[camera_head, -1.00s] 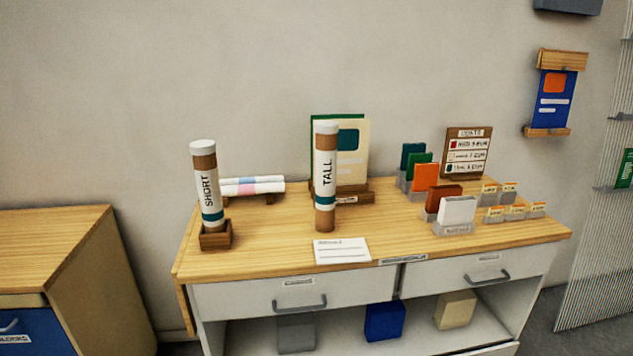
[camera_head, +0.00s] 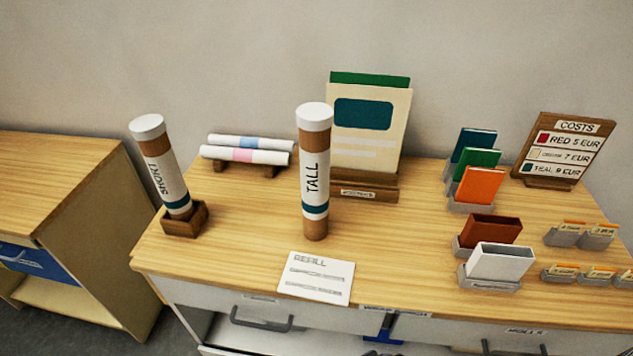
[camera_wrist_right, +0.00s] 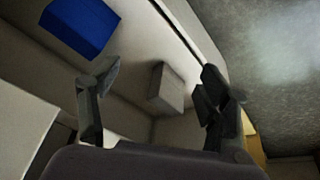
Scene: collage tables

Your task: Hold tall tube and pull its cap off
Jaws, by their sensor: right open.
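The tall tube (camera_head: 315,190) stands upright on the wooden tabletop, brown with a white label reading TALL and a teal band. Its white cap (camera_head: 314,116) sits on top. No gripper shows in the head view. My right gripper (camera_wrist_right: 160,90) is open and empty in the right wrist view, with a blue block (camera_wrist_right: 80,25) and a grey block (camera_wrist_right: 167,90) beyond its fingers. The tall tube is not in the right wrist view. My left gripper is not in view.
The short tube (camera_head: 165,170) leans in a wooden holder (camera_head: 185,219) at the left. A REFILL card (camera_head: 316,278) lies in front of the tall tube. A display stand (camera_head: 362,192) is close behind it. Card holders (camera_head: 490,277) and a COSTS sign (camera_head: 566,146) stand at the right.

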